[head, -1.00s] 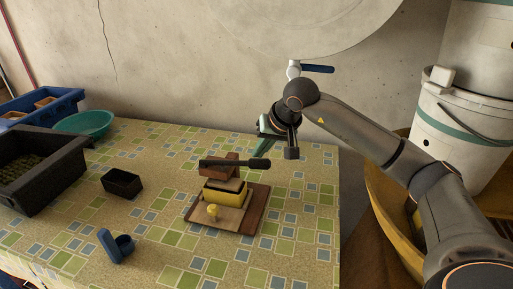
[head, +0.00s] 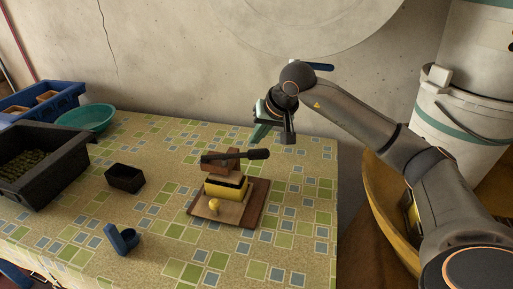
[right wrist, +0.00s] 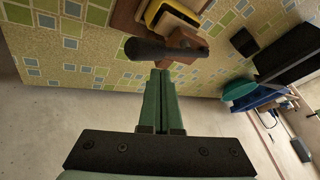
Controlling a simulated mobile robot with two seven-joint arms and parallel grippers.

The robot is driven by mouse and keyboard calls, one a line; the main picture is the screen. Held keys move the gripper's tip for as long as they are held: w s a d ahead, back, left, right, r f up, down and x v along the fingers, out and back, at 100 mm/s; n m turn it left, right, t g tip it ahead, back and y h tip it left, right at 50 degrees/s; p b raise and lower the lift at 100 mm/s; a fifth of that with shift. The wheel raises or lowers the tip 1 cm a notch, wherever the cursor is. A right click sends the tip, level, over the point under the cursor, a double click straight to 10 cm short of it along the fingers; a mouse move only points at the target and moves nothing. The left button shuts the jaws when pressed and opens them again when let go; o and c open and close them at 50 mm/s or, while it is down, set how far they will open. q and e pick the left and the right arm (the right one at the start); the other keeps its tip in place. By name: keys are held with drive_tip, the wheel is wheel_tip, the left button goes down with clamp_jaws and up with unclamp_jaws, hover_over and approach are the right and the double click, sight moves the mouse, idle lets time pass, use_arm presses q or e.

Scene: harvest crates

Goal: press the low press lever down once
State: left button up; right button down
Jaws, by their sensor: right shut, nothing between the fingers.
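The press (head: 228,188) stands on a wooden board on the table, with a yellow block under a brown wooden part. Its black lever (head: 240,155) lies roughly level across the top, handle end to the right. My right gripper (head: 257,135) is shut and empty, above and behind the handle in the head view, apart from it. In the right wrist view, the shut green fingers (right wrist: 159,75) point toward the dark lever handle (right wrist: 148,49); the picture does not clearly show the gap. My left gripper is not in view.
A small black box (head: 124,178), a blue scoop-like item (head: 121,240), a dark crate (head: 70,160), a teal bowl (head: 86,118) and a blue crate (head: 62,98) are on the left. White buckets (head: 462,130) stand at the right. The table's right side is clear.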

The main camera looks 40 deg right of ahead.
drive_tip(key=shift+w+a+r+p, duration=0.15)
drive_tip(key=shift+r+p, duration=0.45)
drive_tip(key=shift+r, duration=0.15)
drive_tip(key=shift+w+a+r+p, duration=0.1)
drive_tip(key=shift+w+r+p, duration=0.1)
drive_tip(key=shift+r+p, duration=0.5)
drive_tip(key=shift+w+a+r+p, duration=0.15)
drive_tip(key=shift+r+p, duration=0.4)
drive_tip(key=shift+r, duration=0.25)
drive_tip(key=shift+f, duration=0.1)
drive_tip(key=shift+s, duration=0.15)
